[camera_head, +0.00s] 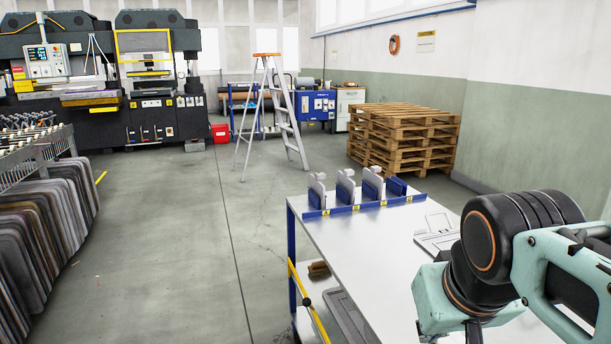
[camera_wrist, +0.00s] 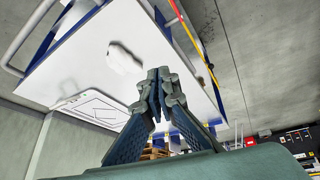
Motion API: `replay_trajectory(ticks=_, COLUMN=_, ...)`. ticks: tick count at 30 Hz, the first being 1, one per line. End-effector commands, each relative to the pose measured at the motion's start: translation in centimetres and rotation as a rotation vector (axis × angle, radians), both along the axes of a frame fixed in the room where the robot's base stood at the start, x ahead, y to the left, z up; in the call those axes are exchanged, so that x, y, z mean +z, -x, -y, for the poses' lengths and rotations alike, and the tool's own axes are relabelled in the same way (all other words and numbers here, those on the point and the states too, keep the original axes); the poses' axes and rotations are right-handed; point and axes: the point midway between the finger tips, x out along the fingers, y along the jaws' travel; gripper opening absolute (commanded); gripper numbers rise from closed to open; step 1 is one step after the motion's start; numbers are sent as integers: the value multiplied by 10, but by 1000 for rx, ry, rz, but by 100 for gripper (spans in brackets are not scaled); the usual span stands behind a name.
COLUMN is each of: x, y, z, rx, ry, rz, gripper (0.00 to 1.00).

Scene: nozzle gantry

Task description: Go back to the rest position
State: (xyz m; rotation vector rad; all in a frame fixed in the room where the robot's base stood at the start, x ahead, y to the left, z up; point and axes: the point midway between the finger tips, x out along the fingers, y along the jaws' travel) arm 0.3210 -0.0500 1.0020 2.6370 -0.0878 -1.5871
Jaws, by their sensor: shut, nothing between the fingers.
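My gripper (camera_wrist: 158,88) shows in the wrist view with its two fingers closed together and nothing between them. It is above the white-topped table (camera_wrist: 75,55), apart from it as far as I can tell. In the head view my arm reaches in from the right over the right part of the table (camera_head: 350,245). The gripper's fingers are cut off by the bottom edge there. A small white piece (camera_wrist: 124,58) lies on the table beyond the fingertips in the wrist view.
A blue rack (camera_head: 365,206) with several upright grey and blue pieces lines the table's far edge. A grey tray (camera_head: 437,238) lies near my arm. Wooden pallets (camera_head: 403,138), a stepladder (camera_head: 272,115) and black machines (camera_head: 150,80) stand beyond. The floor left of the table is open.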

Motion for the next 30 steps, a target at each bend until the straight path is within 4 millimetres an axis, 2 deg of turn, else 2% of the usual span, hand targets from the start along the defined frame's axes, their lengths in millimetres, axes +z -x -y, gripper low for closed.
replay_trajectory(ticks=1, x=-13, y=13, z=-18, rx=5, ry=-28, rz=5, gripper=0)
replay_trajectory(ticks=4, x=-36, y=35, z=-51, rx=14, ry=-81, rz=8, gripper=0)
replay_trajectory(ticks=6, x=-7, y=33, z=-51, rx=16, ry=-85, rz=7, gripper=0)
replay_trajectory(ticks=11, x=27, y=33, z=-51, rx=17, ry=-83, rz=4, gripper=0)
replay_trajectory(ticks=24, x=143, y=32, z=-50, rx=17, ry=-83, rz=4, gripper=0)
replay_trajectory(ticks=30, x=186, y=32, z=-50, rx=17, ry=-83, rz=4, gripper=0)
